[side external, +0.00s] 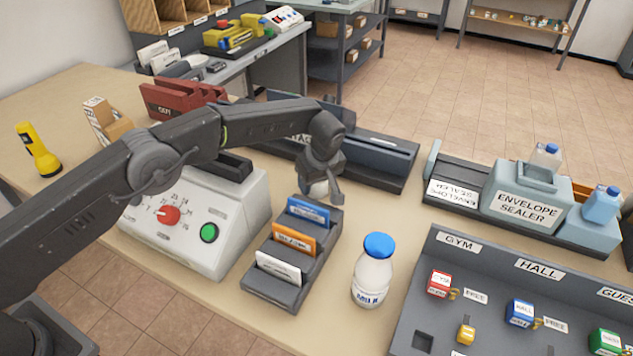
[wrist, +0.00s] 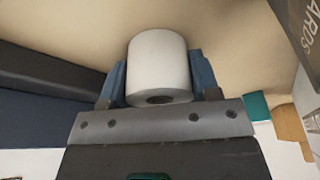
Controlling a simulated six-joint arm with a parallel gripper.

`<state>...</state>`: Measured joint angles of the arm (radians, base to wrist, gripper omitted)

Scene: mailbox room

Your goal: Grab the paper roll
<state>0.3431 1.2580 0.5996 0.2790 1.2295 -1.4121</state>
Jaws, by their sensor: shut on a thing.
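The white paper roll (wrist: 158,62) sits between the two fingers of my gripper (wrist: 158,80) in the wrist view, with the dark hole of its core facing the palm. The fingers are shut on its sides. In the side external view my gripper (side external: 322,190) is low over the table, behind the card holder. There only a small white part of the roll (side external: 318,189) shows; the rest is hidden by the gripper. I cannot tell whether the roll touches the table.
A card holder (side external: 268,288) with blue, orange and white cards stands just in front of my gripper. A milk bottle (side external: 373,272) stands to its right. A dark tray (side external: 385,165) lies behind. The envelope sealer (side external: 530,200) and key panel (side external: 470,252) are at right.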

